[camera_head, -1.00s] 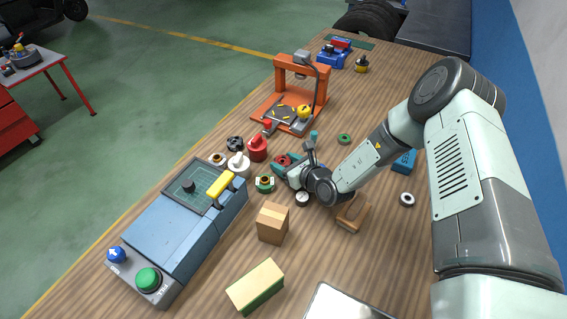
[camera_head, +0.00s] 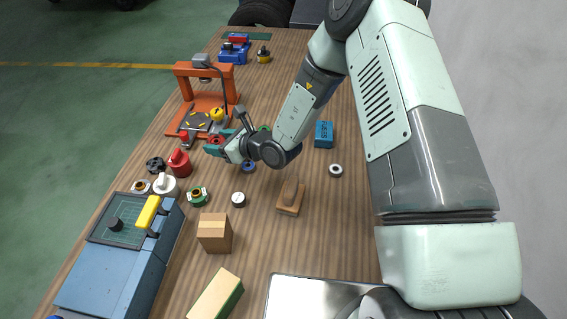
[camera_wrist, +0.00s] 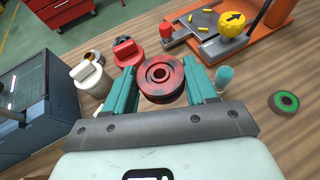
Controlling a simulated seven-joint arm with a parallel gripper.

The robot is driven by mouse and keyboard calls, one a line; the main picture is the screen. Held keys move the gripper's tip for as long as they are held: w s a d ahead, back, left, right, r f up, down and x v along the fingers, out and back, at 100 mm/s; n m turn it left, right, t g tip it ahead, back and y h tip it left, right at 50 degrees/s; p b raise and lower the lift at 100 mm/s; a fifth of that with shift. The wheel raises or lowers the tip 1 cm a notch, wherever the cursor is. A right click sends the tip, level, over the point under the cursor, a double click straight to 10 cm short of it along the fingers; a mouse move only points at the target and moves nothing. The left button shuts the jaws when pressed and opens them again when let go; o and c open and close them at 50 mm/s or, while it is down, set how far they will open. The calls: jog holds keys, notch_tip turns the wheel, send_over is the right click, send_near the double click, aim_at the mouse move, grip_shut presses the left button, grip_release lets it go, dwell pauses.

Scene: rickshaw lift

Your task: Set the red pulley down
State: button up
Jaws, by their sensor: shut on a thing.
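The red pulley (camera_wrist: 160,77) is a round, grooved disc with a dark centre hole. It sits between the teal fingers of my gripper (camera_wrist: 160,72) in the wrist view, and the fingers are shut on its sides. In the head view the pulley (camera_head: 215,140) is small and partly covered by my gripper (camera_head: 214,147), which is near the front of the orange press. The pulley appears to be above the wooden table (camera_head: 310,215), but its exact height cannot be told.
The orange press (camera_head: 205,98) with a yellow knob stands beyond my gripper. A red-knobbed part (camera_head: 180,163) and a white one (camera_head: 166,185) stand to the left. A green ring (camera_wrist: 287,101) lies right in the wrist view. Bare table lies between the wooden blocks.

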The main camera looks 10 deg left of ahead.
jog(key=w+d, duration=0.4)
jog(key=d, duration=0.8)
send_over(300, 168)
jog(key=f, duration=0.1)
notch_tip(300, 168, down, 4)
jog(key=shift+f, duration=2.35)
jog(key=shift+f, duration=0.1)
jog(key=o, duration=1.1)
jog(key=shift+c, duration=0.2)
